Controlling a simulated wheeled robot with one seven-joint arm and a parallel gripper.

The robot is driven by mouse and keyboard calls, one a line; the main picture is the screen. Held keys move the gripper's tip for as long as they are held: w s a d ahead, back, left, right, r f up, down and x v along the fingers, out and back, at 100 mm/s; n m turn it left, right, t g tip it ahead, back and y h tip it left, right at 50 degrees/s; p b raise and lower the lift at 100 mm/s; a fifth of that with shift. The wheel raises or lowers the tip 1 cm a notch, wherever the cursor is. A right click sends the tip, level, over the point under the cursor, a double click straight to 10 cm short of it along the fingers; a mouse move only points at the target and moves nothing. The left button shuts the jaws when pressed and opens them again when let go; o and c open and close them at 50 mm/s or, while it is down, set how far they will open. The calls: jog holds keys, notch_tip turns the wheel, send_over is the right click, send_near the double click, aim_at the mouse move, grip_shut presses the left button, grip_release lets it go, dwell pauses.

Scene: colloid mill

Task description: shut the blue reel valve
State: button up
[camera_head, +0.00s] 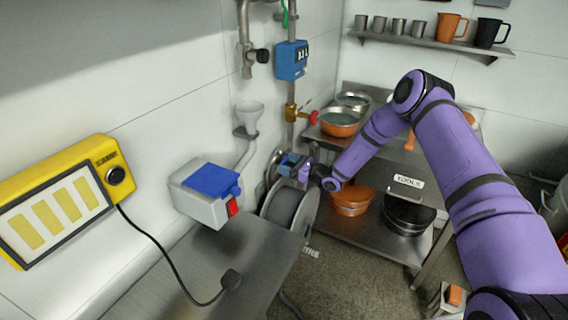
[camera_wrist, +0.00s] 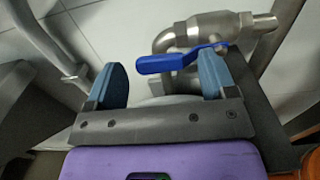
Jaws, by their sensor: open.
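The blue reel valve shows in the wrist view as a metal body (camera_wrist: 203,29) on a pipe, with a blue lever (camera_wrist: 166,63). The lever points left, roughly along the pipe. My gripper (camera_wrist: 163,72) is open and empty, its two blue fingers apart. The lever's free end lies between the fingertips in the picture; I cannot tell if it touches them. The lever's other end is by the right fingertip. In the head view my gripper (camera_head: 291,163) is just above the hose reel (camera_head: 289,208), and the valve cannot be made out clearly there.
A steel table (camera_head: 240,262) stands in front of the reel. A grey box with a blue lid (camera_head: 210,180) is on the wall to the left. A pipe with a red-handled brass valve (camera_head: 300,115) rises behind. A rack (camera_head: 338,228) with pans is at the right.

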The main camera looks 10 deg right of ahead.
jog(key=shift+x, duration=1.1)
jog(key=c, duration=1.3)
